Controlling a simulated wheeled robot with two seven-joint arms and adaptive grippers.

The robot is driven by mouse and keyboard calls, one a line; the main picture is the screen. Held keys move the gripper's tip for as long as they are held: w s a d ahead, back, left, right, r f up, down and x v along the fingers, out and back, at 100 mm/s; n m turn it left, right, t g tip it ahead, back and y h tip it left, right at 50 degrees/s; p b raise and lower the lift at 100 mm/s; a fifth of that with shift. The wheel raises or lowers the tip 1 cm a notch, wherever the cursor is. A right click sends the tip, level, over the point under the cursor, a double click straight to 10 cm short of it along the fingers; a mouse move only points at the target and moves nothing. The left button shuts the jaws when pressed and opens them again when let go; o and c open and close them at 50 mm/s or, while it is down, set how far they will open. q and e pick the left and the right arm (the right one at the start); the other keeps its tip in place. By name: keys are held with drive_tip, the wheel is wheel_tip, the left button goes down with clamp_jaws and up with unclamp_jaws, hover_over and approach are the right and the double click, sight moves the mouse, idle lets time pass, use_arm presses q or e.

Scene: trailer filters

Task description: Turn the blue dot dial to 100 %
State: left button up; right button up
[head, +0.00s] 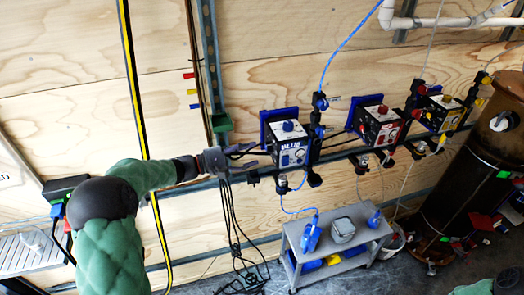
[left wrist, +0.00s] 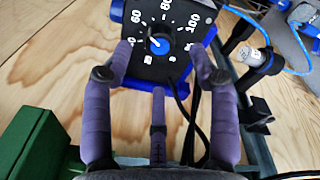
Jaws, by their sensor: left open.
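The blue dot dial (left wrist: 159,45) sits on a black panel with white numbers including 60, 80 and 100, in the left wrist view. In the head view the panel belongs to the left box (head: 287,150), blue-backed and wall-mounted. My left gripper (head: 258,156) is open and empty, just left of this box. In the left wrist view its purple fingers (left wrist: 160,62) point at the panel, with the dial between and beyond the two upper tips. My right gripper is not in view.
Two similar boxes, red (head: 380,123) and yellow (head: 440,110), hang further right on the rail. Black cables (head: 232,225) hang below my left gripper. A grey cart (head: 338,240) stands below the boxes.

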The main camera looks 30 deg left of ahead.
sight(266, 148)
use_arm(q)
drive_tip(key=shift+b+x, duration=0.35)
drive_tip(key=shift+x, duration=2.1)
drive_tip(key=c, duration=1.1)
